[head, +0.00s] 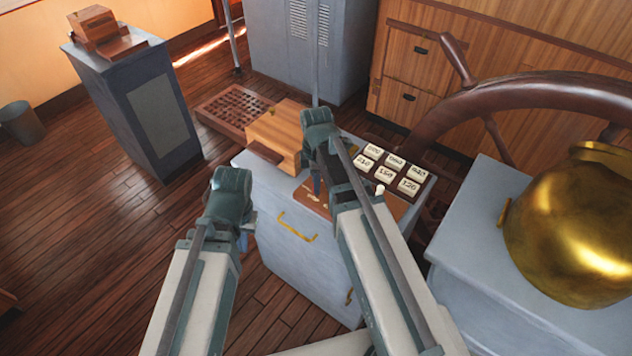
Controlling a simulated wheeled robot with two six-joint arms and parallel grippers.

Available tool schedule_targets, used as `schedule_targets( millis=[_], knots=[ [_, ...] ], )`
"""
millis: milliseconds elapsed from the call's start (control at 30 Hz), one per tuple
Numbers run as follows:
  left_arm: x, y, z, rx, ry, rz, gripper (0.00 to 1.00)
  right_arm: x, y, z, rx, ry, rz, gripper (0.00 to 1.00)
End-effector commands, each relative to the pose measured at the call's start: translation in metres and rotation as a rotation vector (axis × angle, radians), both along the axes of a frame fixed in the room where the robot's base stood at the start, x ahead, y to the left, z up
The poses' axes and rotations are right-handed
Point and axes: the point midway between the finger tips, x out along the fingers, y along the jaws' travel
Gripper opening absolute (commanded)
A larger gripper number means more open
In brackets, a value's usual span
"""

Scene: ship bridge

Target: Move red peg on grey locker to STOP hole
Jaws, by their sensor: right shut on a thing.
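The grey locker (285,225) stands in the middle, with brass handles on its front. On its front top edge lies a reddish-brown board (305,198) with pale markings too small to read, partly hidden behind my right arm. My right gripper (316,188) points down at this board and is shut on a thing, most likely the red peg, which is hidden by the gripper. I cannot make out the STOP hole. My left gripper (243,243) hangs low in front of the locker's left side, away from the board; its fingers are too hidden to tell their opening.
A wooden box (275,135) stands on the locker's back left. A tray of white labelled tiles (396,165) lies at its back right, with a small white knob (379,190) in front. A brass binnacle (575,225) and a ship's wheel (530,95) stand on the right.

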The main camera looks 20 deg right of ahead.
Motion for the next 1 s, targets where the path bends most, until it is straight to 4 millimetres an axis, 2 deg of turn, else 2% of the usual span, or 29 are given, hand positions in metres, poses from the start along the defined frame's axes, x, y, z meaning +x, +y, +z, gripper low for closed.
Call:
schedule_targets(
  millis=[800,833,1000],
  knots=[
    [-0.0001,0.0000,-0.0058,0.000,0.000,0.000,0.00,0.0001,-0.0001,-0.0058,0.000,0.000,0.000,0.00],
    [-0.0001,0.0000,-0.0058,0.000,0.000,0.000,0.00,0.0001,0.0000,-0.0058,0.000,0.000,0.000,0.31],
    [0.0000,0.0001,-0.0058,0.000,0.000,0.000,0.00,0.0001,0.0000,-0.0058,0.000,0.000,0.000,0.61]
  ],
)
